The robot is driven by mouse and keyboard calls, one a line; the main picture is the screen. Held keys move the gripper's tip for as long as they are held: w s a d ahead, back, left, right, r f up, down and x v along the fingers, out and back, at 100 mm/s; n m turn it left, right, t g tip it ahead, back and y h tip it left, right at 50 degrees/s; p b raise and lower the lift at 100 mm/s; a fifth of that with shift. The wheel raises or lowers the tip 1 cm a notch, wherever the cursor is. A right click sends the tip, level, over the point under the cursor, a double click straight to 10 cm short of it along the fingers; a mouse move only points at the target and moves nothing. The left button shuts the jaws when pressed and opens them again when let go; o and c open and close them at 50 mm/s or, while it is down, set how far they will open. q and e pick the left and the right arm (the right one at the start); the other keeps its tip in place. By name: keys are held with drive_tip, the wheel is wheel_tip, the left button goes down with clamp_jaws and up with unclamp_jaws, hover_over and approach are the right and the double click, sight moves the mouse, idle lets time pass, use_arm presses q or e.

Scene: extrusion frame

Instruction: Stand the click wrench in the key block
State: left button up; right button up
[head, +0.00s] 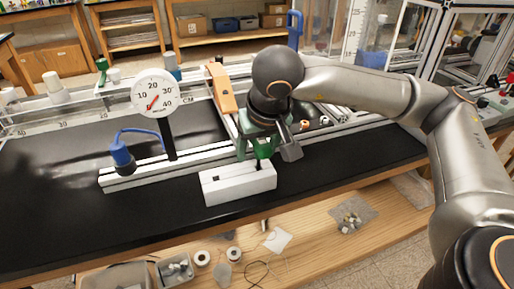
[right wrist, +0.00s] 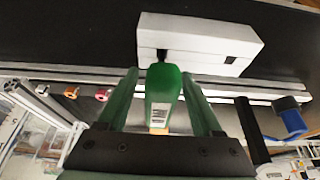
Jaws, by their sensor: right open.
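The click wrench (head: 263,149) has a bright green handle and a short dark shaft. It stands about upright at the right part of the white key block (head: 233,188), with its shaft end at a dark opening. In the right wrist view the handle (right wrist: 163,95) with a barcode label lies between the fingers, and the shaft meets the block (right wrist: 200,43). My right gripper (head: 254,150) is open around the handle, with small gaps visible on both sides. The exact depth of the shaft is hidden. My left gripper is not in view.
A dial gauge (head: 155,93) on a black post and a blue tool (head: 122,155) stand on a rail left of the block. An orange part (head: 221,88) is behind. The black bench top (head: 345,158) is clear right of the block.

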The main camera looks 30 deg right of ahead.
drive_tip(key=p+v, duration=0.1)
drive_tip(key=v, duration=1.1)
drive_tip(key=shift+s+r, duration=0.1)
drive_tip(key=shift+r, duration=0.1)
